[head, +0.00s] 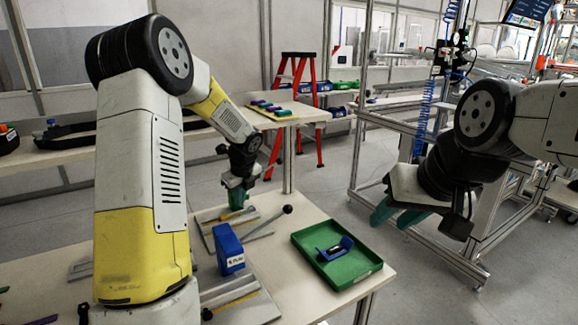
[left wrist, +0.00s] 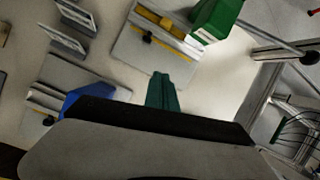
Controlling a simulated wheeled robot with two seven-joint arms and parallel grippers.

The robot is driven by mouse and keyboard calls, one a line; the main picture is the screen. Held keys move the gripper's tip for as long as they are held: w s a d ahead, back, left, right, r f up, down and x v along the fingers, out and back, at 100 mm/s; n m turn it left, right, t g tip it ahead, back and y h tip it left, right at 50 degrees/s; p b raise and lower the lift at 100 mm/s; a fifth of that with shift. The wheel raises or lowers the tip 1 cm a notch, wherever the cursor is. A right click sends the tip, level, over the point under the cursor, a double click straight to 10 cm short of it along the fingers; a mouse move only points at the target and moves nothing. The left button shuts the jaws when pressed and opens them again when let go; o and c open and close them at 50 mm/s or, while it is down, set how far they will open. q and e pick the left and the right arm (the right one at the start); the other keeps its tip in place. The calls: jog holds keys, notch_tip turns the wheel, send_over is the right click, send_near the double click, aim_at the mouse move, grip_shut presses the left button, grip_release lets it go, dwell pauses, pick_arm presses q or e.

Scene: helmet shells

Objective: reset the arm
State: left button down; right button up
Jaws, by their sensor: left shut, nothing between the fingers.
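My left gripper (head: 237,202) hangs fingers down over the table, just behind the blue box (head: 229,250). Its green fingers are together and empty, and they also show in the left wrist view (left wrist: 163,92). My left arm comes down along the left and hides part of the table. My right gripper (head: 399,216) is raised at the right, beyond the table edge. Its two green fingers stand apart with nothing seen between them.
A green tray (head: 304,239) with a blue and black part (head: 335,248) lies at the table's right end. Grey fixture plates (head: 251,292) and a black-knobbed lever (head: 287,210) are near the left gripper. A red ladder (head: 296,110) stands behind.

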pick_arm(q)
jog(key=s+d+r+n, duration=0.1)
jog(key=s+r+n, duration=0.7)
jog(key=s+r, duration=0.15)
jog(key=s+d+r+n+h, duration=0.1)
jog(key=s+d+r+n, duration=0.1)
jog(key=s+n, duration=0.3)
jog(key=s+d+r+n+t+h, duration=0.1)
jog(key=s+d+r+n+h, duration=0.1)
jog(key=s+n, duration=0.4)
jog(key=s+d+r+n+t+h, duration=0.1)
jog(key=s+n, duration=0.5)
jog(key=s, duration=0.6)
notch_tip(320, 180, up, 3)
jog(key=shift+d+f+h, duration=0.1)
jog(key=shift+d+h, duration=0.2)
jog(key=shift+d, duration=0.4)
